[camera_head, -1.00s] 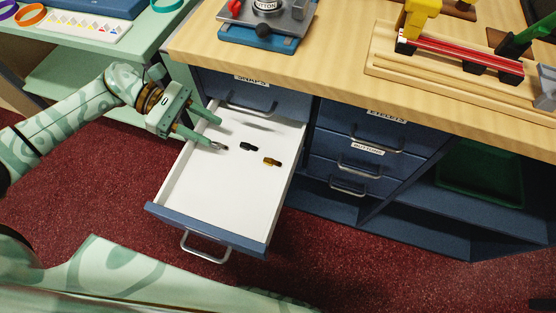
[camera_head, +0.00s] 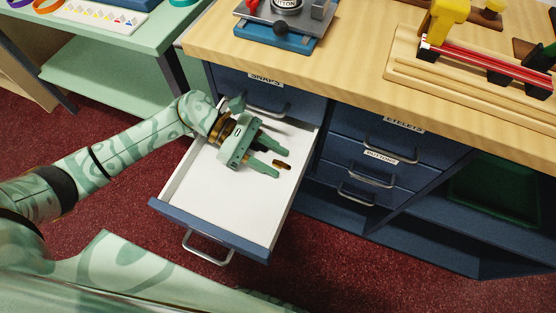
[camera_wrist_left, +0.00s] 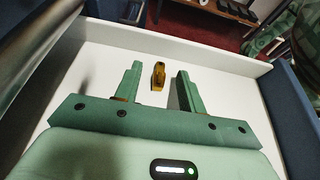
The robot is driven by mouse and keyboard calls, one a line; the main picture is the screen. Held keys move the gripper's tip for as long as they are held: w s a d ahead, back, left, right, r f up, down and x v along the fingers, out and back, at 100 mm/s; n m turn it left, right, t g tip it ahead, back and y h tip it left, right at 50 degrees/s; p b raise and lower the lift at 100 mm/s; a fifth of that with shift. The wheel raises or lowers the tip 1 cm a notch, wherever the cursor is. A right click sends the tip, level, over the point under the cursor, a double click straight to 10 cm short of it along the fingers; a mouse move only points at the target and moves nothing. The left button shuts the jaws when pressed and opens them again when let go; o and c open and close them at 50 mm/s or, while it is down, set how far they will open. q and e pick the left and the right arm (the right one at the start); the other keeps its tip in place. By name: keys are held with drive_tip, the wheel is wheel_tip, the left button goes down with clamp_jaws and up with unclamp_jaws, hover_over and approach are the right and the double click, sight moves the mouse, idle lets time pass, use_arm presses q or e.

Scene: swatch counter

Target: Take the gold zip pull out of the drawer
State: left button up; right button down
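The drawer (camera_head: 225,205) stands pulled out, with a white inside and a blue front. The gold zip pull (camera_head: 282,165) lies on its floor toward the right wall. My left gripper (camera_head: 283,164) is inside the drawer, open and empty, its fingers pointing toward the pull. In the left wrist view the gold zip pull (camera_wrist_left: 158,76) lies in the gap between the tips of the open left gripper (camera_wrist_left: 158,72), apart from both fingers. Whether the fingers touch the drawer floor I cannot tell. My right gripper is out of view.
A wooden counter (camera_head: 350,100) overhangs the drawer's back. Closed blue drawers (camera_head: 370,160) with metal handles are at the right. The drawer walls stand close around my left gripper. The front part of the drawer is bare.

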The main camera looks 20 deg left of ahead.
use_arm(q)
clamp_jaws()
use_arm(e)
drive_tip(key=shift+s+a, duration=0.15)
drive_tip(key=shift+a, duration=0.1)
use_arm(q)
drive_tip(key=shift+r, duration=0.1)
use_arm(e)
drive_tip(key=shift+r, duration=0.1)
